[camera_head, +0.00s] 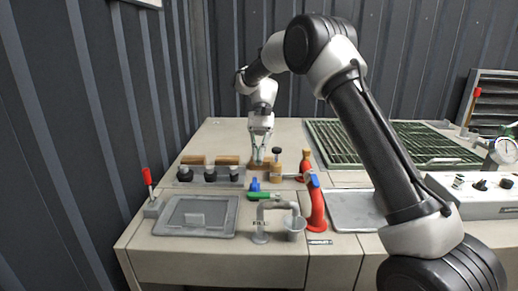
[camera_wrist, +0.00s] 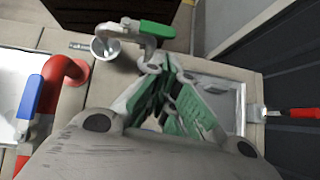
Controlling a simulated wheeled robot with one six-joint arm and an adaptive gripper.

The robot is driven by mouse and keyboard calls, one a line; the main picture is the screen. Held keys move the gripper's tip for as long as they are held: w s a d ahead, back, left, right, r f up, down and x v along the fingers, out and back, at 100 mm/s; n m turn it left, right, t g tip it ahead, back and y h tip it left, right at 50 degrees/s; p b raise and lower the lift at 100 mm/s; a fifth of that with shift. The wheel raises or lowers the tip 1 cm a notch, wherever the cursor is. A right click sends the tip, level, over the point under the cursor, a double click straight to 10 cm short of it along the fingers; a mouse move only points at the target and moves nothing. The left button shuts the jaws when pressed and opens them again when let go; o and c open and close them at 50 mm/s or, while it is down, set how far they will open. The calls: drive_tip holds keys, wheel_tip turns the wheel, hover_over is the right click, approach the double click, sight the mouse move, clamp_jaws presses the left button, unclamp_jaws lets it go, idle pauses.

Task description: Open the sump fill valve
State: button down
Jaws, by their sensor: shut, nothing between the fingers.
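A grey bent pipe (camera_head: 275,205) stands at the front middle, with a small label reading like FILL beside it. A green lever handle (camera_head: 258,196) shows just behind it, and in the wrist view the green handle (camera_wrist: 158,28) sits on the pipe. A pale funnel-like cup (camera_head: 296,227) is below the spout; it also shows in the wrist view (camera_wrist: 105,46). My gripper (camera_head: 258,160) is shut and empty, pointing down behind the green handle in the head view. In the wrist view its green-padded fingers (camera_wrist: 162,70) appear just below the handle; contact cannot be told.
A red pipe (camera_head: 316,210) with a blue lever (camera_head: 312,180) stands close right. Another blue handle (camera_head: 254,184) is near the green one. Bottles (camera_head: 276,168) and dark knobs (camera_head: 210,174) stand behind. A grey tray (camera_head: 196,216) and red-handled lever (camera_head: 147,180) are left.

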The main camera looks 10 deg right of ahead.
drive_tip(key=shift+v, duration=1.55)
